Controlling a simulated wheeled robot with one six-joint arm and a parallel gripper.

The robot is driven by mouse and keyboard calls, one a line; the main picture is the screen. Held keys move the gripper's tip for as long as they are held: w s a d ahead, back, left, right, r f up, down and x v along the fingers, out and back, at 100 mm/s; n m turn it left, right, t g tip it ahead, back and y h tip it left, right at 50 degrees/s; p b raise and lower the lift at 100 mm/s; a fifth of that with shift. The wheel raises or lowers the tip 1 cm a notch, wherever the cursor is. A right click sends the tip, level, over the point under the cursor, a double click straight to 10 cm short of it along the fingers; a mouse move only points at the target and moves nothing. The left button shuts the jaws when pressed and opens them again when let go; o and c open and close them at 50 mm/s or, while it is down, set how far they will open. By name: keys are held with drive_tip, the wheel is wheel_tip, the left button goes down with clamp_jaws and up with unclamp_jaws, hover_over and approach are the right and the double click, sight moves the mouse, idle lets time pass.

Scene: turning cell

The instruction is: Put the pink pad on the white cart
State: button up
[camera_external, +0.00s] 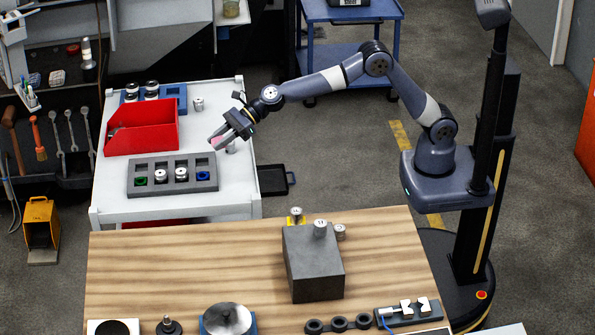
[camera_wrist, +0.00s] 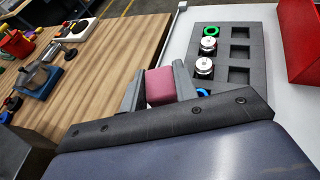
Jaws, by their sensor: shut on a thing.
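The pink pad (camera_wrist: 160,86) is a small block held between the two fingers of my gripper (camera_wrist: 158,90) in the wrist view. In the external view my gripper (camera_external: 222,142) is shut on the pink pad (camera_external: 218,141), of which only a bit shows. It is over the right part of the white cart (camera_external: 240,190), above the surface; the exact height is hard to tell. The white cart also shows in the wrist view (camera_wrist: 187,42), beyond the fingers.
On the cart are a red bin (camera_external: 143,140), a grey tray (camera_external: 150,192) with metal parts and coloured rings, a blue holder (camera_external: 172,92) and a small metal part (camera_external: 198,104). A wooden table (camera_external: 190,260) with a dark grey block (camera_external: 312,262) stands in front.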

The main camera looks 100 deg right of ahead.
drive_tip(key=d+m+t+h, duration=0.1)
drive_tip(key=d+m+h, duration=0.45)
drive_tip(key=d, duration=2.15)
drive_tip(key=shift+n, duration=0.25)
drive_tip(key=shift+a+f+b, duration=0.15)
drive_tip(key=shift+f+b, duration=1.25)
drive_tip(key=shift+f, duration=2.3)
drive_tip(key=shift+a+f+b, duration=0.15)
drive_tip(key=shift+f+b, duration=1.2)
drive_tip(key=shift+f, duration=2.35)
drive_tip(key=shift+f, duration=0.15)
drive_tip(key=o, duration=0.9)
drive_tip(key=shift+o, duration=0.2)
